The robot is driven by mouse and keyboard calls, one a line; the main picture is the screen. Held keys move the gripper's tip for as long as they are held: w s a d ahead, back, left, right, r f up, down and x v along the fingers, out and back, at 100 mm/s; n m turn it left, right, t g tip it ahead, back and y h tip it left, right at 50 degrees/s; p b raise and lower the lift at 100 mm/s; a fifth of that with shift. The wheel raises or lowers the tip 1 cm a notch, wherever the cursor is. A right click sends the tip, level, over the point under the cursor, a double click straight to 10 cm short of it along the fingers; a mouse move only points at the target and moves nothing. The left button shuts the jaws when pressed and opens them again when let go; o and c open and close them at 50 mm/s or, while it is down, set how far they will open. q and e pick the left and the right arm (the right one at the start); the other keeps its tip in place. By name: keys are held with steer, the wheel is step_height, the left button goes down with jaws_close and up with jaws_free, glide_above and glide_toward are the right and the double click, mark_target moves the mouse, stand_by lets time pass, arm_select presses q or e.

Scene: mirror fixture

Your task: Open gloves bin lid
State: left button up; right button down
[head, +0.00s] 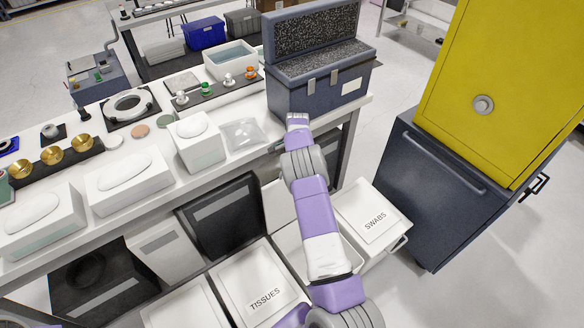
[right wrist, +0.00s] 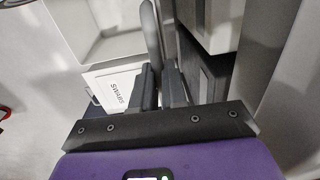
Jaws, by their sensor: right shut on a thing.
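Between the TISSUES and SWABS bins, an open white bin (head: 288,242) shows behind my right arm; no label is visible on it. A white panel (head: 273,206) stands up at its back, seemingly its raised lid. My right arm reaches over this bin and covers much of it. In the head view its gripper cannot be made out. In the right wrist view my right gripper (right wrist: 162,72) is shut around a grey curved bar (right wrist: 152,35), which looks like the lid's handle. My left gripper is not in view.
The SWABS lid (head: 372,215) and TISSUES lid (head: 262,285) are closed on either side. The bench (head: 230,166) with tissue boxes runs above the bins. A dark cabinet (head: 425,200) stands to the right, with a yellow one (head: 505,90) on it.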

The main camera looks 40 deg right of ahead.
steer(key=shift+s+f, duration=0.1)
steer(key=shift+f, duration=0.35)
steer(key=c, duration=1.5)
jaws_free()
steer(key=o, duration=0.3)
steer(key=shift+d, duration=0.15)
steer(key=shift+o, duration=0.2)
steer(key=shift+r, duration=0.15)
steer(key=shift+r, duration=0.1)
step_height(320, 180, up, 7)
steer(key=shift+r+p, duration=0.15)
steer(key=shift+p, duration=0.5)
